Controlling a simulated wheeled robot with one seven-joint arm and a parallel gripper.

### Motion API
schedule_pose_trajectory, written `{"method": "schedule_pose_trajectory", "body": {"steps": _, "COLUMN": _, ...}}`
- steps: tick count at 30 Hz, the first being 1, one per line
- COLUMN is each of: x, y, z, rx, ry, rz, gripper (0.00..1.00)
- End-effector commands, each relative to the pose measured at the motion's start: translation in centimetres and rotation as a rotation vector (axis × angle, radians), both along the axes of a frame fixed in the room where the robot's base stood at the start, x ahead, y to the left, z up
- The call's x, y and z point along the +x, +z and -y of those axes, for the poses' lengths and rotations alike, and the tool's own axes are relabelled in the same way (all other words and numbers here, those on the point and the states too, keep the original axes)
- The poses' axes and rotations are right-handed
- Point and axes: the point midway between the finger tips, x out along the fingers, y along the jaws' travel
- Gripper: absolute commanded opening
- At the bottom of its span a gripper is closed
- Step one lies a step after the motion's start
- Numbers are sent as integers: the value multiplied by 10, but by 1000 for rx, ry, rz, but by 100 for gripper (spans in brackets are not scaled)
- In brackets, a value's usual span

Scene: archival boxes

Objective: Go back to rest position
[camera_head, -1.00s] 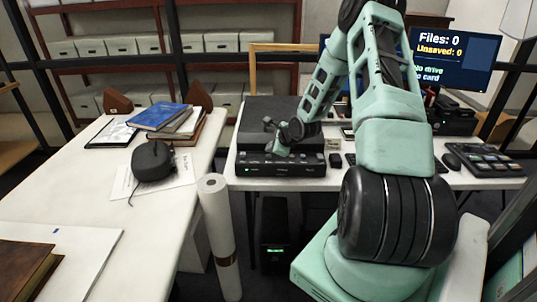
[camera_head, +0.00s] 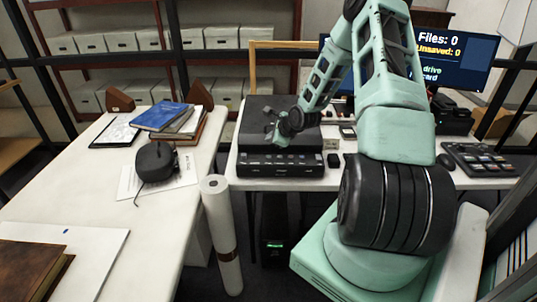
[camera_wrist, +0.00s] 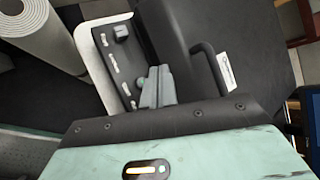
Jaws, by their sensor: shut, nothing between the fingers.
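My gripper (camera_head: 273,125) is over the top of a black box-shaped device (camera_head: 270,106) on the back desk, close to its front edge. Its fingers look shut and nothing is seen between them. In the wrist view the grey fingers (camera_wrist: 157,84) lie together in front of the device's front panel (camera_wrist: 122,62), which has a row of pale buttons. The dark lid with a handle (camera_wrist: 208,62) is to their right. My arm reaches over the desk from the right. I cannot tell the exact gap between the fingers and the device.
A paper roll (camera_head: 220,225) stands between the two desks. The left desk (camera_head: 95,190) holds books (camera_head: 160,116), a black rounded object (camera_head: 154,160) and papers. A monitor (camera_head: 455,62) reading "Files: 0, Unsaved: 0" and a control panel (camera_head: 480,158) are at the right.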

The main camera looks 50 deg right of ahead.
Motion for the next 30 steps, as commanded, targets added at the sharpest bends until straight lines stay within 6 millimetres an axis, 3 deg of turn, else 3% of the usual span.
{"method": "schedule_pose_trajectory", "body": {"steps": 23, "x": 2, "y": 1, "z": -4, "rx": -7, "ry": 13, "rz": -4, "gripper": 0}}
{"method": "schedule_pose_trajectory", "body": {"steps": 26, "x": 12, "y": 12, "z": -31, "rx": -63, "ry": 115, "rz": -41, "gripper": 0}}
{"method": "schedule_pose_trajectory", "body": {"steps": 29, "x": 24, "y": 30, "z": -84, "rx": -173, "ry": 319, "rz": -109, "gripper": 0}}
{"method": "schedule_pose_trajectory", "body": {"steps": 30, "x": 27, "y": 38, "z": -111, "rx": -227, "ry": 422, "rz": -141, "gripper": 0}}
